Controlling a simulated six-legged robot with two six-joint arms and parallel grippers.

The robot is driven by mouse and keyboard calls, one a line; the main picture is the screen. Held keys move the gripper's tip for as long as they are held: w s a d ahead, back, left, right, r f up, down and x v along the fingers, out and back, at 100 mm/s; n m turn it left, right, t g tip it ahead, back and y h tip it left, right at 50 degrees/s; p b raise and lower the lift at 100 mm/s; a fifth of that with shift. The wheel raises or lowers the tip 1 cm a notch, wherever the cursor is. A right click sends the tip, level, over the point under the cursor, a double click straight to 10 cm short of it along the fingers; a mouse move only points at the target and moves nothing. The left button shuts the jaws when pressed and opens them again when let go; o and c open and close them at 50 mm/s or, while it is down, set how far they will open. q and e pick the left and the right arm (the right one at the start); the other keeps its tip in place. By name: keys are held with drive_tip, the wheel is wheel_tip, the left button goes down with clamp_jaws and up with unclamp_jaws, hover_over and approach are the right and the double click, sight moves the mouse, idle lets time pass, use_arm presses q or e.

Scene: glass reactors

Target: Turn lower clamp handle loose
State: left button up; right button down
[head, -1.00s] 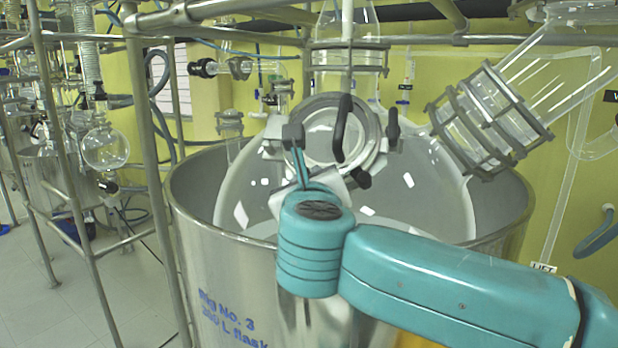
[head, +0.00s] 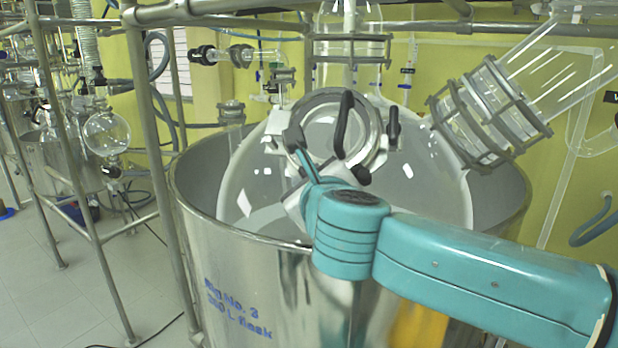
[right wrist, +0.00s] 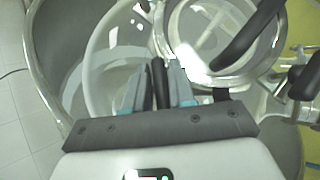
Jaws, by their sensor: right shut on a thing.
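A large glass flask (head: 420,190) sits in a steel vat (head: 250,265), with a round clamped glass port (head: 318,135) facing me. A long black handle (head: 343,125) crosses the port, and another black clamp handle (head: 393,127) is at its right. My right gripper (head: 300,153) reaches to the port's lower left side. In the right wrist view my gripper (right wrist: 157,88) is shut on a thin dark clamp handle (right wrist: 158,80), which stands between its fingers. In the head view that handle is mostly hidden by my fingers. My left gripper is not in view.
A black knob (head: 361,174) sits just below the port, close to my wrist. A ribbed glass joint (head: 487,110) slants at the right. Steel frame bars (head: 150,130) stand at the left.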

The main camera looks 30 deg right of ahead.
drive_tip(key=c, duration=1.1)
unclamp_jaws()
drive_tip(key=shift+w+f, duration=0.1)
drive_tip(key=b+v, duration=0.2)
drive_tip(key=v, duration=1.4)
drive_tip(key=shift+b, duration=0.3)
